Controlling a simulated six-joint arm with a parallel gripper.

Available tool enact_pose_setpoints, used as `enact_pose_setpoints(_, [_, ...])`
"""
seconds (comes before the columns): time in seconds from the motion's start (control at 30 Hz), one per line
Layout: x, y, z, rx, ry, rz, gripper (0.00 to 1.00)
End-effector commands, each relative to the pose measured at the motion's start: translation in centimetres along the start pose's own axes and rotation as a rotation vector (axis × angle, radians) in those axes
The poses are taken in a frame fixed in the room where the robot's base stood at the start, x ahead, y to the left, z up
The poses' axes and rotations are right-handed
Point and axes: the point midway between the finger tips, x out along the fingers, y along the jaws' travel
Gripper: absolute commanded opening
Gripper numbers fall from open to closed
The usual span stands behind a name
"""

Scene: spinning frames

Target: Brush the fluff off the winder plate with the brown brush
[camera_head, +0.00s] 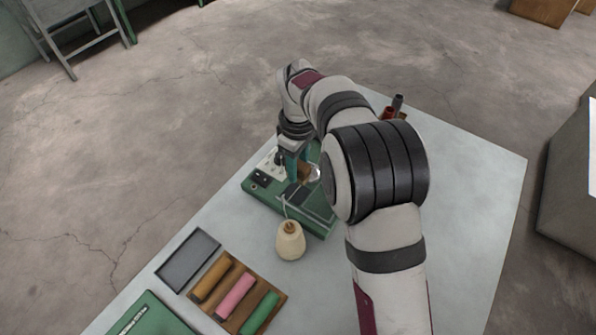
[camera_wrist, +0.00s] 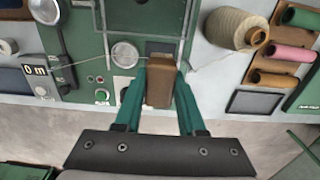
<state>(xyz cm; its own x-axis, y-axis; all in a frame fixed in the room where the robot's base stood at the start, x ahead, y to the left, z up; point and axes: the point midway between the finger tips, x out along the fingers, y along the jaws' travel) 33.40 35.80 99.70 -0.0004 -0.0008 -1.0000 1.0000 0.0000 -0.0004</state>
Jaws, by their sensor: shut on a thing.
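My gripper (camera_head: 297,160) is over the green winder (camera_head: 262,192) on the table. In the wrist view its two teal fingers (camera_wrist: 160,68) are shut on the brown brush (camera_wrist: 160,85), one on each side. The brush also shows beside the fingers in the head view (camera_head: 306,174). A dark plate (camera_head: 298,194) lies on the winder just below the gripper; I cannot tell whether the brush touches it. A round metal disc (camera_wrist: 124,54) is left of the brush in the wrist view. I cannot make out any fluff; the brush and fingers hide part of the winder.
A cream yarn cone (camera_head: 290,242) stands in front of the winder, with a thread running from it. Nearby are a dark tray (camera_head: 188,260) and a brown rack with yellow, pink (camera_head: 236,296) and green spools. The table's right side (camera_head: 470,210) is clear.

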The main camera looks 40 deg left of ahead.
Motion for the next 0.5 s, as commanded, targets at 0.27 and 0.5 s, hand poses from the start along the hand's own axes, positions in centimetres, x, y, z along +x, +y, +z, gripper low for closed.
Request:
enact_pose_setpoints(0.27, [-1.12,0.00,-0.02,-0.001,0.001,0.000,0.00])
enact_pose_setpoints(0.5, [-1.14,0.00,-0.02,-0.001,0.001,0.000,0.00])
